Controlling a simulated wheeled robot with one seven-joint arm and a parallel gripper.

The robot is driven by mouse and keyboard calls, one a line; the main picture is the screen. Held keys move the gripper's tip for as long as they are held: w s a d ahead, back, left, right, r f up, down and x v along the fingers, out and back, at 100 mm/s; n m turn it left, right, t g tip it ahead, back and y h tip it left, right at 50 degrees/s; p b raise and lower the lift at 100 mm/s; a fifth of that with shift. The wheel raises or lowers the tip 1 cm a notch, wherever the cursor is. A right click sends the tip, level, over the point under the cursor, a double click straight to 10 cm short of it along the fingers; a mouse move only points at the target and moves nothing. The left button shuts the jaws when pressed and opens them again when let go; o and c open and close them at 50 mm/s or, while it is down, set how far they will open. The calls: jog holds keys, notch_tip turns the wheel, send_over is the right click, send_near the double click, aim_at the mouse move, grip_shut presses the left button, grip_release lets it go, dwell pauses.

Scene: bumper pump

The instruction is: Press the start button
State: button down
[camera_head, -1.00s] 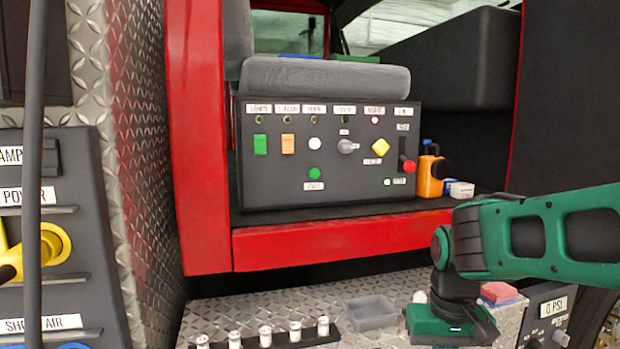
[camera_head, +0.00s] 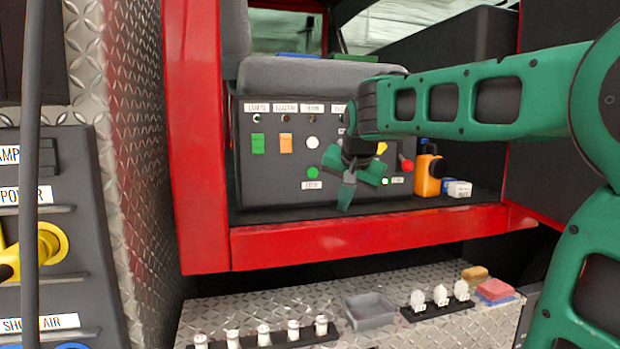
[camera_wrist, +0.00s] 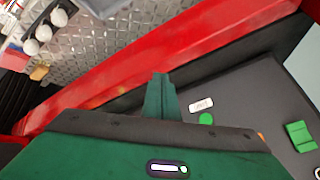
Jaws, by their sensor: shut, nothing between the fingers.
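The control panel (camera_head: 265,190) is a dark box under the grey seat. A round green button (camera_head: 312,172), with a white label below it too small to read, sits low on its face. The same button (camera_wrist: 206,119) shows beside my fingers in the wrist view. My gripper (camera_head: 346,196) is shut and empty, in front of the panel, to the right of the button in the head view and apart from it. In the wrist view, my closed fingers (camera_wrist: 160,92) point toward the red sill. My arm hides the panel's upper right part.
Green (camera_head: 258,144) and orange (camera_head: 285,144) switches and a white button (camera_head: 312,142) sit above the green one. A red-knobbed lever (camera_head: 406,164) and an orange bottle (camera_head: 428,174) are to the right. The red sill (camera_head: 340,238) runs below the panel.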

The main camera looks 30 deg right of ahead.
aim_at(312, 173)
jog(key=w+a+r+t, duration=0.1)
jog(key=w+a+r, duration=0.1)
jog(key=w+r, duration=0.3)
jog(key=shift+m, duration=0.3)
jog(key=shift+w+f, duration=0.1)
jog(key=shift+w, duration=0.05)
jog(key=w+d, duration=0.1)
jog(key=w, duration=0.7)
jog(key=shift+w+d, duration=0.25)
jog(key=shift+d, duration=0.1)
jog(key=shift+w+d, duration=0.15)
jog(key=shift+w, duration=0.6)
dwell(2.3)
jog(key=shift+s, duration=0.85)
